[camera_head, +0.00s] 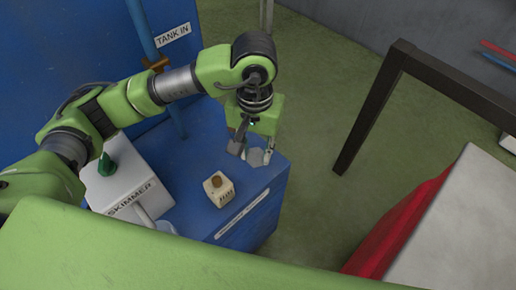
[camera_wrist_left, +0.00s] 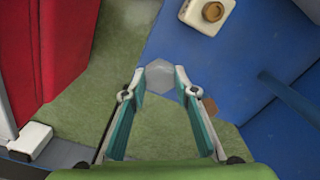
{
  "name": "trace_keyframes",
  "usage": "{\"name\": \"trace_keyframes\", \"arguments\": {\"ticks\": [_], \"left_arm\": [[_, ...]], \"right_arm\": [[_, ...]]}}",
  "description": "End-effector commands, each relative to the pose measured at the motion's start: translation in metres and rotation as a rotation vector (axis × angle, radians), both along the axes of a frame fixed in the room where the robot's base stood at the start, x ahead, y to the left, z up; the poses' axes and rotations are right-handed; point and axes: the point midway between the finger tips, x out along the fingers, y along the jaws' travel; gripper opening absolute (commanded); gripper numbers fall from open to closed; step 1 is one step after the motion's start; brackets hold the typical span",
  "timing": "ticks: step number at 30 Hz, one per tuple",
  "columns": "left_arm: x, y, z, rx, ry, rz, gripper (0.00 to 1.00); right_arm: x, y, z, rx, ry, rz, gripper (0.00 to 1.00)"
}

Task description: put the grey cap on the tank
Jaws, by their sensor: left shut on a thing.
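The grey cap (camera_head: 255,158) is a pale, angular piece at the fingertips of my left gripper (camera_head: 250,152). In the left wrist view the cap (camera_wrist_left: 160,76) shows a six-sided outline between the fingertips (camera_wrist_left: 160,72). The gripper is shut on it, over the right end of the blue top in the head view. I cannot tell whether the cap touches that surface. No part is clearly marked as the tank itself; a label "TANK IN" (camera_head: 173,35) sits by a blue pipe (camera_head: 143,30). My right gripper is not in view.
A cream box with a brown knob (camera_head: 219,189) stands on the blue unit (camera_head: 262,207). A white box labelled "SKIMMER" (camera_head: 127,188) with a green cone (camera_head: 106,165) is left of it. A dark frame (camera_head: 370,112) and red cloth (camera_head: 398,228) stand right. Green floor lies between.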

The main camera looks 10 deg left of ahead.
Motion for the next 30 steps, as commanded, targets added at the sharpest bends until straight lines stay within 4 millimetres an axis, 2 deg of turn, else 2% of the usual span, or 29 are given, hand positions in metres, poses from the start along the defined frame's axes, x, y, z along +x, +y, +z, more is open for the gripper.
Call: {"name": "trace_keyframes", "arguments": {"ticks": [1,6,10,17,24,30], "left_arm": [[0.012,0.001,-0.002,0.002,0.004,0.006,0.01],[0.037,0.002,-0.037,0.000,0.005,0.003,0.01],[0.049,0.003,-0.052,0.000,0.001,0.000,0.01],[0.058,0.004,-0.064,0.000,0.001,0.000,0.01],[0.058,0.004,-0.094,-0.001,0.000,-0.002,0.01],[0.059,0.004,-0.094,0.000,-0.002,-0.002,0.01]], "right_arm": [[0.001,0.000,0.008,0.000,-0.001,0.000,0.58],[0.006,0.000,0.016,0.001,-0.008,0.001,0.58],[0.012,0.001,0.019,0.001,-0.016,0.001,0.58],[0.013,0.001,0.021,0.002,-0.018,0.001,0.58],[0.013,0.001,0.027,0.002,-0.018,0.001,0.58],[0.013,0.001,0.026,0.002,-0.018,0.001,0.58]]}}
